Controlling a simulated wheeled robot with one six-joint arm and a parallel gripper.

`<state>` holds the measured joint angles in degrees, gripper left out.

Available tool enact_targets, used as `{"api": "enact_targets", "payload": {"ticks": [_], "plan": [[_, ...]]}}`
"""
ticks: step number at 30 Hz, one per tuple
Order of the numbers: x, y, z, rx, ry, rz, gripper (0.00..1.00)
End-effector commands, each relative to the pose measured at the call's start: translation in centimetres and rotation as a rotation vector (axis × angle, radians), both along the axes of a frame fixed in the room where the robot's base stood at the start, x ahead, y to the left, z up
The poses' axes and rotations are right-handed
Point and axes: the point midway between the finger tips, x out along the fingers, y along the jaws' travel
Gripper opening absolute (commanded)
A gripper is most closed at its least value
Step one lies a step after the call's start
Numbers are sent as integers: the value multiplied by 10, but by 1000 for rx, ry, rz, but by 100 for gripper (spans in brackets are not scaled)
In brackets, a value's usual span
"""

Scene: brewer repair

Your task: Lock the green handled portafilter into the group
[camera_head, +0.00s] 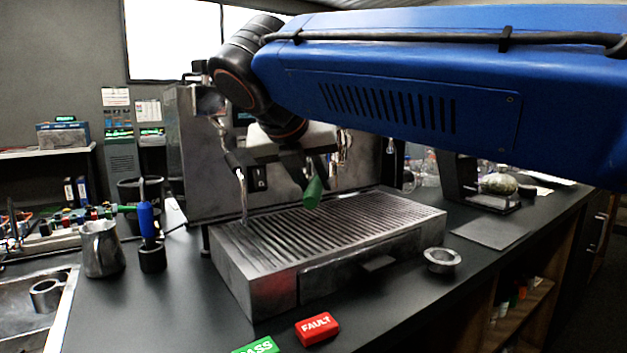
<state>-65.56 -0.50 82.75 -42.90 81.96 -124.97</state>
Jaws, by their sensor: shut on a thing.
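The green handle (313,193) of the portafilter shows under my gripper (312,176), above the drip tray grate. My gripper is shut on it, with the dark fingers pointing down at the front of the espresso machine (208,185). The handle hangs tilted downward toward the front. The portafilter's metal head and the group are hidden behind my gripper and wrist, so I cannot tell whether they touch. The grated drip tray (255,285) lies below, with its grate bare.
A red FAULT block (317,328) and a green PASS block (257,346) lie at the front edge. A metal pitcher (102,249) and a blue-handled tool (146,220) stand left. A metal ring (441,260) sits right of the tray. A steam wand (243,200) hangs left of my gripper.

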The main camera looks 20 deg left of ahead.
Motion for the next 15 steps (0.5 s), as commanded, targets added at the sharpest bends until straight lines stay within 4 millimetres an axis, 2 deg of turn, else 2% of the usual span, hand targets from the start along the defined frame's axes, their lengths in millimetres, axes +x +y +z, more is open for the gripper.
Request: {"api": "enact_targets", "payload": {"ticks": [15], "plan": [[0, 0, 6, 2, -1, 0, 0]]}}
